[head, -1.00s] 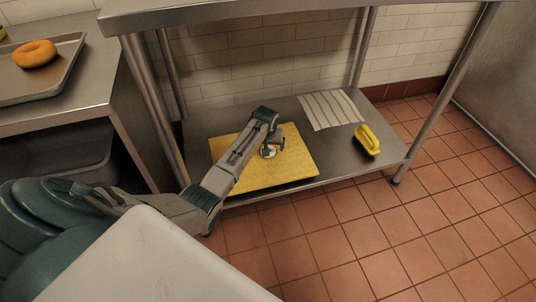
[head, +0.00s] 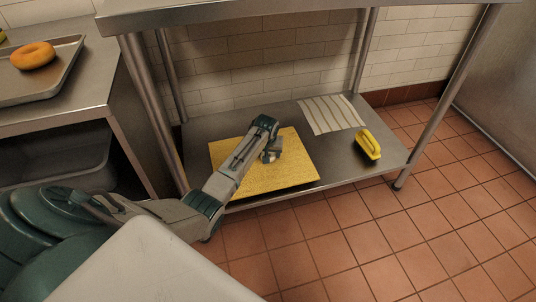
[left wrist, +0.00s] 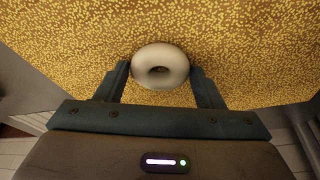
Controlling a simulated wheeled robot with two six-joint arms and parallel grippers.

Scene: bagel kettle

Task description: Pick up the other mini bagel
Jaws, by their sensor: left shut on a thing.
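A pale mini bagel (left wrist: 160,52) sits between the two fingers of my left gripper (left wrist: 160,80) in the left wrist view, with both fingers against its sides. In the head view my left gripper (head: 270,154) is low over the yellow speckled board (head: 295,170), and the bagel there is mostly hidden by the gripper. The board also fills much of the left wrist view (left wrist: 60,40). I cannot tell whether the bagel touches the board. An orange-brown bagel (head: 33,55) lies on a metal tray (head: 62,75) at the upper left. My right gripper is not in view.
The board lies on the lower steel shelf (head: 340,172) of a table, under its top (head: 290,8). A striped cloth (head: 331,114) and a yellow brush-like object (head: 367,145) lie to the right. A table leg (head: 150,100) stands left of the board.

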